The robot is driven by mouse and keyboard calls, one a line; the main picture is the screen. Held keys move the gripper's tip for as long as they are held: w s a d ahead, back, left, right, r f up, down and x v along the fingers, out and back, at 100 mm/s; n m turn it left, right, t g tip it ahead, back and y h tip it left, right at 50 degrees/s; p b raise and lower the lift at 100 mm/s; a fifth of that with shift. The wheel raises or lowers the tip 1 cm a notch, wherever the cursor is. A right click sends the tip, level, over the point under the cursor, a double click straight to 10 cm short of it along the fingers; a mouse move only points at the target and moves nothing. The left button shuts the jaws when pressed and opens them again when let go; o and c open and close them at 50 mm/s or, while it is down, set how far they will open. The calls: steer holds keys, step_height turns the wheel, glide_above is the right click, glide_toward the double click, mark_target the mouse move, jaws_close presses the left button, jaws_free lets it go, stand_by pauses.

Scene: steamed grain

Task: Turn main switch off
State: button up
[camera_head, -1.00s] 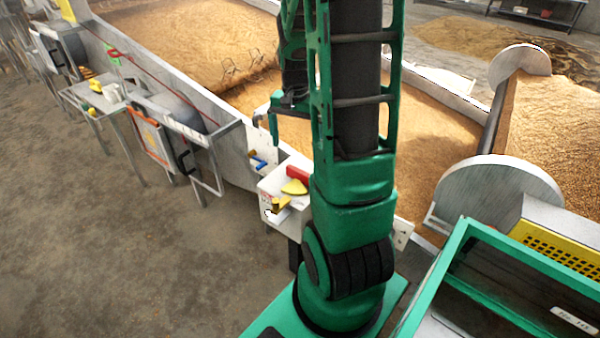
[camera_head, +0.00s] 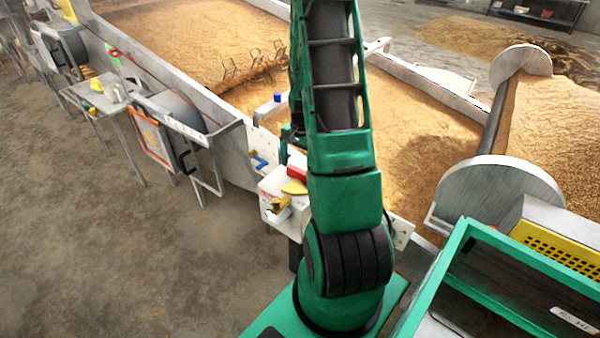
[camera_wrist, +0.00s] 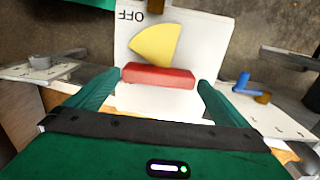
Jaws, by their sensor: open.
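The main switch is a white box (camera_head: 270,203) with a red handle (camera_head: 297,173) and a yellow wedge (camera_head: 294,187), left of my arm in the head view. In the wrist view the red handle (camera_wrist: 158,76) lies crosswise in front of the yellow wedge (camera_wrist: 156,46) on the white panel (camera_wrist: 205,45). An upside-down OFF label is printed at the panel's far left. My gripper (camera_wrist: 162,79) is open, its fingertips near the two ends of the red handle. I cannot tell whether they touch it. In the head view my arm mostly hides the gripper.
A blue handle (camera_wrist: 243,82) sits on a plate to the right in the wrist view. Long grain beds (camera_head: 190,45) lie behind the switch. A metal-framed stand (camera_head: 205,160) is to the left, with open floor (camera_head: 120,260) in front.

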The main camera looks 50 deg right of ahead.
mark_target(295, 181)
steer(key=shift+f, duration=1.45)
steer(key=c, duration=1)
steer(key=shift+w+d, duration=0.1)
steer(key=shift+d, duration=0.05)
steer(key=shift+c, duration=1)
